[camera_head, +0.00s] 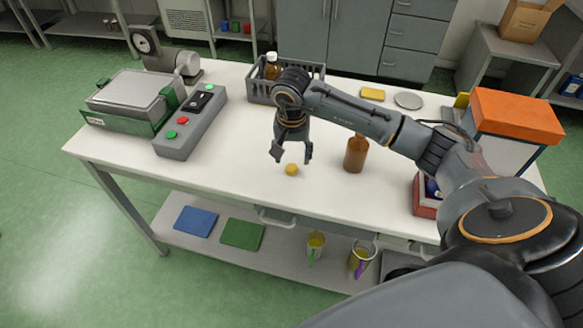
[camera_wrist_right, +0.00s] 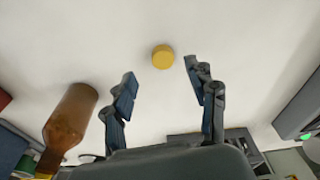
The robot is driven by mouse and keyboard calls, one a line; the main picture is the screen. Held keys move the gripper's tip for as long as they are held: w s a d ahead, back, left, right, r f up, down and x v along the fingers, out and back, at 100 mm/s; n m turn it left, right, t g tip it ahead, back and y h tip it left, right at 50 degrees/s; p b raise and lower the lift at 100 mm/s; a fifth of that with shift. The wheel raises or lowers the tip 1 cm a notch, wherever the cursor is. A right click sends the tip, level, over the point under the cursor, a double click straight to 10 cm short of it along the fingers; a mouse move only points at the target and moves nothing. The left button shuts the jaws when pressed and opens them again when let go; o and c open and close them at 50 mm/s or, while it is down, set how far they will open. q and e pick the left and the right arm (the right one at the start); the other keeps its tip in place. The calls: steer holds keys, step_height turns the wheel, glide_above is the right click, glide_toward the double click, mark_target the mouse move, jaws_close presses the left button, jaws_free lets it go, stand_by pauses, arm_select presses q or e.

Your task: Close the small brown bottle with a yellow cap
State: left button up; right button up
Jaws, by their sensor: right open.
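The yellow cap (camera_head: 291,169) lies on the white table near its front edge. In the right wrist view the cap (camera_wrist_right: 163,57) sits ahead of the fingertips, roughly midway between them. My right gripper (camera_head: 292,154) is open and empty, pointing down just behind and above the cap, apart from it. The small brown bottle (camera_head: 355,155) stands on the table to the right of the gripper; its top is partly hidden behind my right arm. The brown bottle (camera_wrist_right: 72,120) also shows at the left in the right wrist view. My left gripper is not in view.
A grey crate (camera_head: 257,92) with a white-capped brown bottle (camera_head: 271,68) stands behind the gripper. A green-sided device (camera_head: 125,103) and a grey button box (camera_head: 190,125) are at the left. A yellow block (camera_head: 372,94) and grey disc (camera_head: 408,101) lie at the back. Table around the cap is clear.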

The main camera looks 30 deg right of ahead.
mark_target(292, 167)
steer(key=shift+w+f+p, duration=0.1)
steer(key=shift+f+p, duration=0.25)
steer(key=shift+f, duration=0.05)
steer(key=f, duration=0.1)
steer(key=f+p, duration=0.1)
steer(key=f, duration=0.1)
steer(key=shift+w+d+f, duration=0.2)
steer(key=shift+w+f, duration=0.1)
steer(key=shift+w, duration=0.1)
steer(key=shift+f, duration=0.35)
steer(key=c, duration=0.8)
